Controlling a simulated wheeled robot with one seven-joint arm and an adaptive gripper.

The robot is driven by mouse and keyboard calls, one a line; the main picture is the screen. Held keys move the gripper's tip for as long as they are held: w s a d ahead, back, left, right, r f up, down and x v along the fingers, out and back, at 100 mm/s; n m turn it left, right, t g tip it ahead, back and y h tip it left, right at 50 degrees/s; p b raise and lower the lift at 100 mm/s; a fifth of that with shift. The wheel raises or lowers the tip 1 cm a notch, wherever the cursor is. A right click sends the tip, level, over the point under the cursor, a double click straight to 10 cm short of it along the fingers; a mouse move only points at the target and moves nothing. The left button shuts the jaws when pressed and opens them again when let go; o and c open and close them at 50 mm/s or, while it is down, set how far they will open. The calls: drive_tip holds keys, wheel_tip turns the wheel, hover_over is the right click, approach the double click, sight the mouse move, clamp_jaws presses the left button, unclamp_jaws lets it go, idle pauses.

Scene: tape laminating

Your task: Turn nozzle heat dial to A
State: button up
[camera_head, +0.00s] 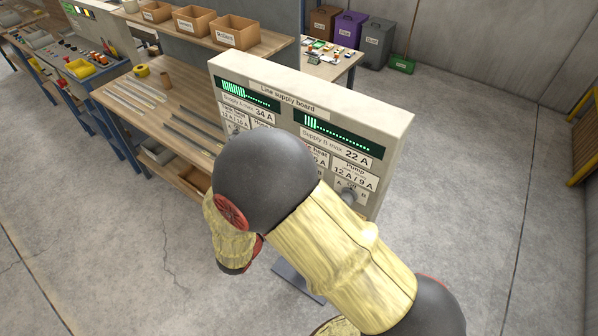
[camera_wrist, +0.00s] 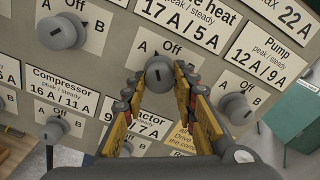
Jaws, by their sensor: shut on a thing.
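In the wrist view a grey dial (camera_wrist: 159,76) sits under a label (camera_wrist: 190,22) ending in "heat", 17 A / 5 A. A and Off show around it; its B mark is hidden by a finger. My gripper (camera_wrist: 157,84) has one finger on each side of this dial and is shut on it. Which mark the dial points to is hard to tell. In the head view the line supply board (camera_head: 398,125) stands upright, and my arm hides the gripper and this dial.
Neighbouring dials are close: the Pump dial (camera_wrist: 236,108) at right, the Compressor dial (camera_wrist: 54,130) at lower left, another dial (camera_wrist: 62,32) at upper left. A workbench (camera_head: 165,120) with strips stands left of the board. The floor at right is clear.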

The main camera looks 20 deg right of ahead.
drive_tip(key=shift+r+n+p, duration=0.1)
drive_tip(key=shift+n+p, duration=0.6)
drive_tip(key=shift+p, duration=0.2)
drive_tip(key=o, duration=1.1)
drive_tip(key=shift+o, duration=0.3)
drive_tip(key=v, duration=1.2)
drive_tip(key=shift+w, duration=0.1)
